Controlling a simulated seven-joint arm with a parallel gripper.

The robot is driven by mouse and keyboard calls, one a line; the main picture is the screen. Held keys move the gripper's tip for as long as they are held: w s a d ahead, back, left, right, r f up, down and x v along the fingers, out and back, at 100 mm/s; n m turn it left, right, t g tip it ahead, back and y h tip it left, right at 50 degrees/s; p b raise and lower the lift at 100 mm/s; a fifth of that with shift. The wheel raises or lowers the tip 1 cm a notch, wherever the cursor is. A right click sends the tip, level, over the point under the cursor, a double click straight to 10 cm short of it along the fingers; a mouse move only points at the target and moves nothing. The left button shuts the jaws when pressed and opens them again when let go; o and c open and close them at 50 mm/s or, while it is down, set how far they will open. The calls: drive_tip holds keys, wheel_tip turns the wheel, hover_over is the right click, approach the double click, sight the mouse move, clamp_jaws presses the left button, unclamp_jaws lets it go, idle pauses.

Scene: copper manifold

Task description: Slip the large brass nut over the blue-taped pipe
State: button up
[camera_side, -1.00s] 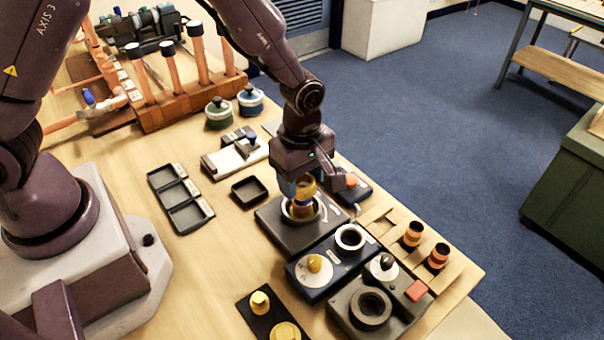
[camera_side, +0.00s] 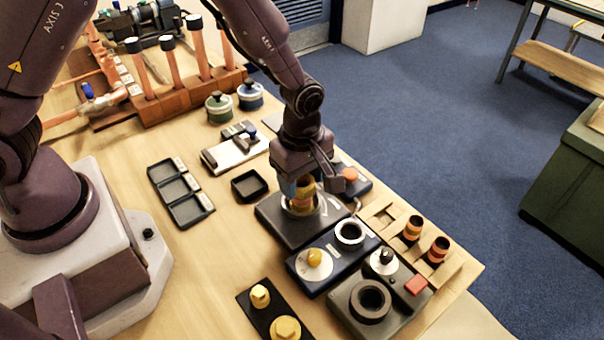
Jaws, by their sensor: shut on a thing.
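The large brass nut (camera_side: 285,328) lies on a black tray at the bottom of the view, beside a smaller brass nut (camera_side: 260,296). Several upright copper pipes with dark bands at their tops stand in a wooden rack at the back left. I cannot tell which band is blue tape; one pipe (camera_side: 172,66) looks dark blue at its top. My gripper (camera_side: 304,190) is shut on a copper-coloured fitting (camera_side: 303,201). It holds the fitting upright at the ring of a dark square fixture (camera_side: 276,225). The fingers hide part of the fitting.
A navy block with a brass knob (camera_side: 314,257) and a grey device with a black ring (camera_side: 370,299) stand in front. An empty tray (camera_side: 250,186) and a three-compartment tray (camera_side: 180,193) lie left.

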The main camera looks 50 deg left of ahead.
drive_tip(key=o, duration=1.3)
drive_tip(key=shift+r, duration=4.05)
